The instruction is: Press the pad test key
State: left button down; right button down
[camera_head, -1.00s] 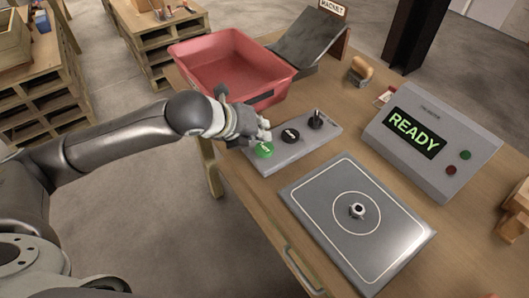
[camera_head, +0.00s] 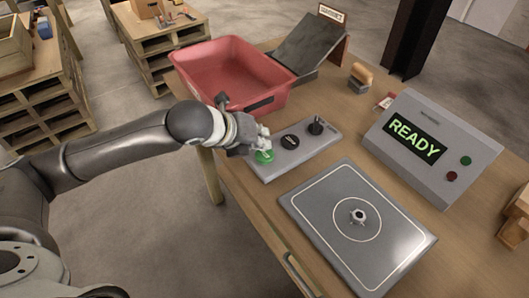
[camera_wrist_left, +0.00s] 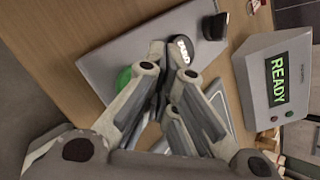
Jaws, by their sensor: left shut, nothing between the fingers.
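A grey key panel (camera_head: 322,143) lies on the wooden table. It carries a green key (camera_head: 265,157), a black key (camera_head: 290,141) and a black knob or lever (camera_head: 316,126). I cannot read which key is the pad test key. My left gripper (camera_head: 265,143) is shut and empty, over the green key and partly covering it. In the left wrist view its fingers (camera_wrist_left: 172,62) are together, with the green key (camera_wrist_left: 124,78) beside them and the black key (camera_wrist_left: 182,50) just past the tips. I cannot tell whether it touches a key. My right gripper does not show.
A grey pad (camera_head: 310,205) with a white circle and a small metal nut-like part (camera_head: 358,216) lies in front. A display box (camera_head: 455,165) reads READY. A red tray (camera_head: 228,62), a dark sloped plate (camera_head: 308,42) and a brush (camera_head: 360,77) are farther back.

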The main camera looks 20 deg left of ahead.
pick_arm(q)
jog(key=shift+f, duration=0.15)
dwell(0.4)
jog(key=shift+f, duration=0.3)
jog(key=shift+f, duration=0.45)
dwell(0.8)
jog(key=shift+r+p, duration=0.85)
jog(key=shift+p, duration=0.55)
notch_tip(320, 180, up, 5)
jog(key=p, duration=0.6)
jog(key=shift+r, duration=0.1)
